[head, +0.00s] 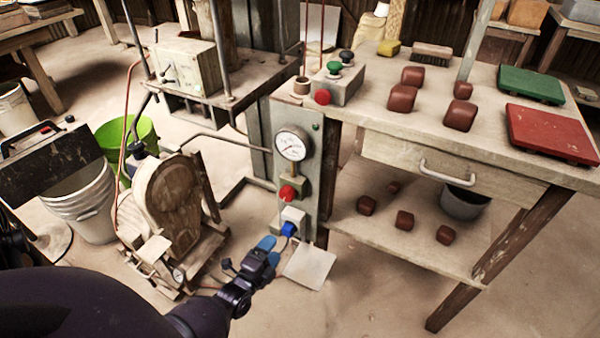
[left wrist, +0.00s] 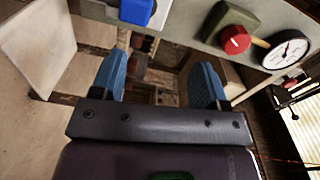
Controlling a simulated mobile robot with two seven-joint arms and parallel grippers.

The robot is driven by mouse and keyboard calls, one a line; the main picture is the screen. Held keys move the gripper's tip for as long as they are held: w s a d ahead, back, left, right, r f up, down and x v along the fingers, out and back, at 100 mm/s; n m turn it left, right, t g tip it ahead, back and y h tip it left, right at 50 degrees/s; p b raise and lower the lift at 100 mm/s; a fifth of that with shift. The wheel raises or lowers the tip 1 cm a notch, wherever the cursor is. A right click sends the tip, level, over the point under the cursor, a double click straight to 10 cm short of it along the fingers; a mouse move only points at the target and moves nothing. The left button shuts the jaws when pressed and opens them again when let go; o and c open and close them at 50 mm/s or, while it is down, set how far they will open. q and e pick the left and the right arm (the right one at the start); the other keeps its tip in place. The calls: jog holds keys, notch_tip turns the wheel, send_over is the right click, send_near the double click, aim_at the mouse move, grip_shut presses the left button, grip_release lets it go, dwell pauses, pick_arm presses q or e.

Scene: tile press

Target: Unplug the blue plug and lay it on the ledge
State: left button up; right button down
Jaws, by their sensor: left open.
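The blue plug (head: 289,229) sits in a pale socket box low on the grey upright panel (head: 306,185). It also shows at the top edge of the left wrist view (left wrist: 136,10), partly cut off. The ledge (head: 309,265) is a pale square plate at the foot of the panel, bare where I see it; it shows at the left of the wrist view (left wrist: 37,45). My left gripper (head: 267,243), with blue fingertips, is open and empty just left of the plug, apart from it. In the wrist view the plug lies outside the finger gap (left wrist: 158,75).
Above the plug the panel carries a red knob (head: 288,193) and a round gauge (head: 292,145). A wooden-faced machine (head: 170,200) stands left of my gripper. The workbench (head: 345,90), with several brown blocks and a lower shelf, stands to the right.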

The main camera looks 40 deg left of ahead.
pick_arm(q)
jog(key=f, duration=0.1)
jog(key=f+b, duration=0.1)
jog(key=f+m, duration=0.1)
jog(key=shift+w+a+f+y, duration=0.2)
jog(key=shift+a+f+y, duration=0.1)
jog(key=shift+a+f, duration=0.1)
pick_arm(e)
jog(key=shift+s+a+f, duration=0.1)
jog(key=shift+s+f, duration=0.15)
jog(key=shift+f, duration=0.6)
pick_arm(q)
jog(key=shift+w, duration=0.15)
pick_arm(e)
jog(key=shift+w, duration=0.1)
